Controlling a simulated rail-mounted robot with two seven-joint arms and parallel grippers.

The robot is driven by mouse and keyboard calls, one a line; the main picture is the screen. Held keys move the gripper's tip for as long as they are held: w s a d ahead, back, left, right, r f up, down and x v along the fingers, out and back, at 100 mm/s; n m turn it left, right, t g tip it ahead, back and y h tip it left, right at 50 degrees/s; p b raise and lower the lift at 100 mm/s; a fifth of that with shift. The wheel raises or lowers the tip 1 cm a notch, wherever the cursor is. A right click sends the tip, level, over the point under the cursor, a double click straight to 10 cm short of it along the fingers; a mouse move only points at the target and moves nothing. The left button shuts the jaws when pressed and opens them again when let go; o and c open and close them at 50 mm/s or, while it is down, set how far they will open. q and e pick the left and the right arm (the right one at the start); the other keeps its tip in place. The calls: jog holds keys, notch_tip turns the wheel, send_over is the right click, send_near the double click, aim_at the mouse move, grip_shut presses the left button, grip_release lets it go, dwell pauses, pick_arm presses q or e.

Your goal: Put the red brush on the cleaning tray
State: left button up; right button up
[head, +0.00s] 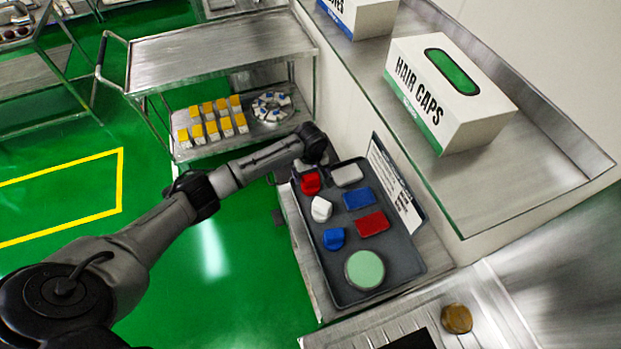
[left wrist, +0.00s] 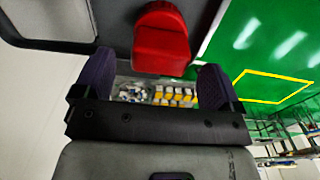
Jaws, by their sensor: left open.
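The red brush (head: 311,184) is a small rounded red block at the far left corner of the dark grey cleaning tray (head: 335,277). In the left wrist view, the red brush (left wrist: 160,42) appears large ahead of the fingers, its lower end between the tips. My left gripper (left wrist: 156,62) is open, with a gap on each side of the brush. In the head view my left gripper (head: 304,168) is partly hidden by its wrist, just beyond the brush. My right gripper is not in view.
A white brush (head: 321,209), a blue brush (head: 334,239), white, blue and red pads (head: 372,223) and a green disc (head: 364,269) share the tray. A sign (head: 395,185) stands along its right side. A hair caps box (head: 448,92) sits on the shelf. A steel cart (head: 215,50) stands behind.

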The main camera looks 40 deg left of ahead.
pick_arm(q)
notch_tip(320, 180, up, 7)
jog(key=shift+f, duration=0.1)
dwell(0.9)
